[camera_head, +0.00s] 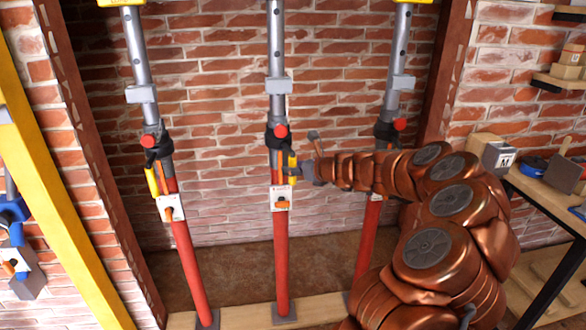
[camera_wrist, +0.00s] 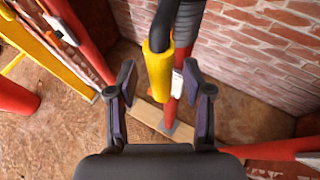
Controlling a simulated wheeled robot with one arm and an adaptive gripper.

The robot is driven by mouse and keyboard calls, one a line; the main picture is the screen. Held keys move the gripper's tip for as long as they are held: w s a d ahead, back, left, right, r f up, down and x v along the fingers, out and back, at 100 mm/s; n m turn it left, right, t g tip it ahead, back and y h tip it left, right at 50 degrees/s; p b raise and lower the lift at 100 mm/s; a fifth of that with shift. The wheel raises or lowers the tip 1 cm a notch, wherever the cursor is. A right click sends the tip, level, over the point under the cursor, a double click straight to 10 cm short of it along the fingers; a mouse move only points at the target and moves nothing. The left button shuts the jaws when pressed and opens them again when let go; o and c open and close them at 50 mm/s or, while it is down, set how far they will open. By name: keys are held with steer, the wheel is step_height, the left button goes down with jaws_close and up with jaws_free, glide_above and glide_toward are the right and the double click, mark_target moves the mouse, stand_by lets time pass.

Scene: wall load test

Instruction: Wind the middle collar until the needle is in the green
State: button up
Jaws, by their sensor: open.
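The middle prop has a grey upper tube, a red lower tube (camera_head: 281,260) and a dark middle collar (camera_head: 277,137) with a red knob. A yellow handle (camera_head: 292,166) hangs upright from the collar; it also shows in the wrist view (camera_wrist: 157,75). Below it is a white gauge plate (camera_head: 282,192) with an orange mark low on it; the needle's position and any green band are too small to read. My gripper (camera_head: 308,172) is just right of the handle. In the wrist view my gripper (camera_wrist: 158,90) is open, with the handle between its fingers and gaps showing on both sides.
Similar props stand at left (camera_head: 190,260) and right (camera_head: 395,105); my arm partly hides the right one. A brick wall (camera_head: 215,130) is close behind. A yellow post (camera_head: 55,180) stands at far left. A workbench (camera_head: 545,200) with tools stands at right.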

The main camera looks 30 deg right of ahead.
steer(key=v, duration=1)
steer(key=shift+s, duration=0.25)
steer(key=shift+d, duration=0.1)
steer(key=s+a+r+n+g+y+p, duration=0.1)
steer(key=s+a+n+g+y, duration=0.15)
steer(key=a+n, duration=0.55)
steer(key=s+a+r+n+g+y+p, duration=0.1)
steer(key=s+a+n+g, duration=0.2)
steer(key=a, duration=0.8)
steer(key=s+a+r+n+g+y+p, duration=0.1)
steer(key=s+a+n+y+p, duration=0.15)
steer(key=a+n, duration=0.55)
steer(key=s+a+f+n+g+h+p, duration=0.1)
steer(key=s+a+n+g, duration=0.1)
steer(key=s+a+n, duration=0.35)
steer(key=s+a+f+n+g+h, duration=0.1)
steer(key=s+a+n+g+h, duration=0.15)
steer(key=s, duration=0.55)
steer(key=s+d+n+g+h+p, duration=0.1)
steer(key=s+d+n+g+h, duration=0.1)
steer(key=s, duration=0.5)
steer(key=s+d+f+n+g+h+p, duration=0.1)
steer(key=s+d+n, duration=0.3)
steer(key=s, duration=0.4)
steer(key=shift+s+d+n+g+h+p, duration=0.2)
steer(key=shift+s+n+g+h+p, duration=0.1)
steer(key=shift+n+g+h, duration=0.3)
